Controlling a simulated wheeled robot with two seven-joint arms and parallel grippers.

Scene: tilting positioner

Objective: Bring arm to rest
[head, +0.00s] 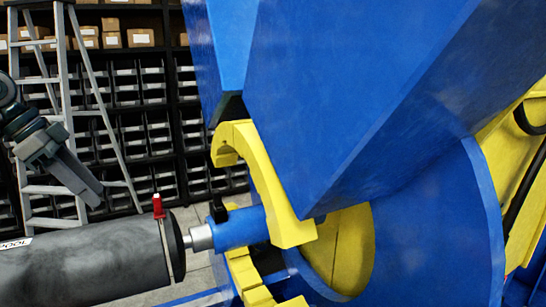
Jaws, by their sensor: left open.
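My left gripper (88,188) is at the left edge of the head view, with its dark grey fingers pointing down and to the right. It is open, with nothing seen between its fingers. It hangs in front of a stepladder and above a dark grey cylinder, apart from the blue and yellow machine in the picture. The blue positioner body (340,90) fills the middle and right, with a curved yellow part (265,185) at its left side. My right gripper is not in view.
The dark grey cylinder (90,262) with a red fitting (158,206) lies at lower left. Its silver shaft meets a blue cylinder (238,228) on the machine. The stepladder (66,70) and shelves of bins (140,120) stand behind.

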